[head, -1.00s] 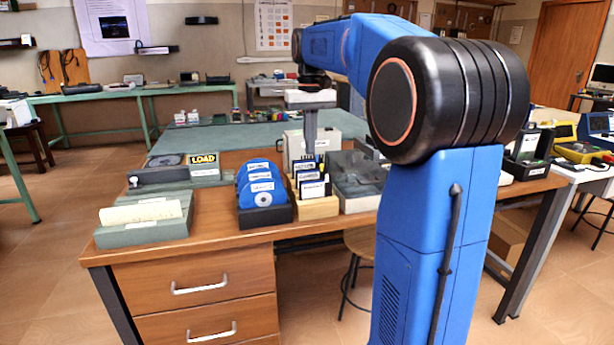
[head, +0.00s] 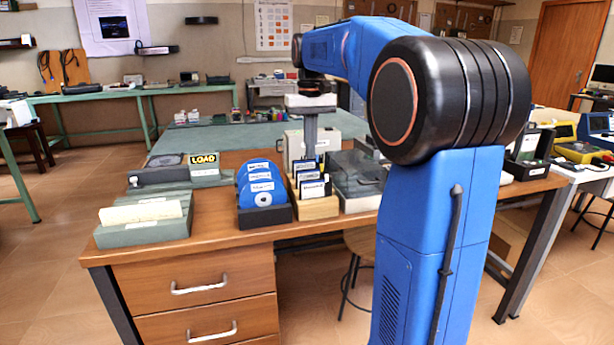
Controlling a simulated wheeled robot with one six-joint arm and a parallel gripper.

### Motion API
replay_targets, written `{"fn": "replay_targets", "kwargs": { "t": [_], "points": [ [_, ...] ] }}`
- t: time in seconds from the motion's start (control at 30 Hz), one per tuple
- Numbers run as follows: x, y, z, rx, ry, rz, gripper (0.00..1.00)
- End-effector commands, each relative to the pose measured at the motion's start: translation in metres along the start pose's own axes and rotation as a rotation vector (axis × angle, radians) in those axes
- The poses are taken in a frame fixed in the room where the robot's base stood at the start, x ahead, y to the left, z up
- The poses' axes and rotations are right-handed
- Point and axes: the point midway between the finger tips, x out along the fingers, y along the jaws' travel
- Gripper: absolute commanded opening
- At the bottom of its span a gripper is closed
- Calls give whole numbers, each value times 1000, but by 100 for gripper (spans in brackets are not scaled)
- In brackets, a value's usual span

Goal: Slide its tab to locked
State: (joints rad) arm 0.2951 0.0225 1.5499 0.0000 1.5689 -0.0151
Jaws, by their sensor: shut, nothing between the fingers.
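My gripper (head: 311,148) points straight down over the desk, its narrow fingers together with nothing seen between them. The fingertips are at the back of a light wooden rack (head: 319,207) that holds several dark cards or disks with white labels (head: 312,188). The labelled pieces stand upright in rows. I cannot tell whether the fingertips touch one of them. No sliding tab or lock mark can be made out at this size.
Left of the rack, blue labelled discs (head: 262,188) stand in a black holder. A clear-lidded grey box (head: 360,185) is close on the right, and a beige box (head: 295,145) is behind. A grey-green card tray (head: 145,228) and a LOAD sign (head: 204,160) are at left.

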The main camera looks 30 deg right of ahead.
Motion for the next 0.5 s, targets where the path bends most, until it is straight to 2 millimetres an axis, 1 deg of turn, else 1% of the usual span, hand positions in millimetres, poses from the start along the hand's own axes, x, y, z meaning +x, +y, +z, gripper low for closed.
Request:
{"fn": "replay_targets", "kwargs": {
  "t": [0.5],
  "points": [
    [0,8,0,1,0,0,0]
  ]
}}
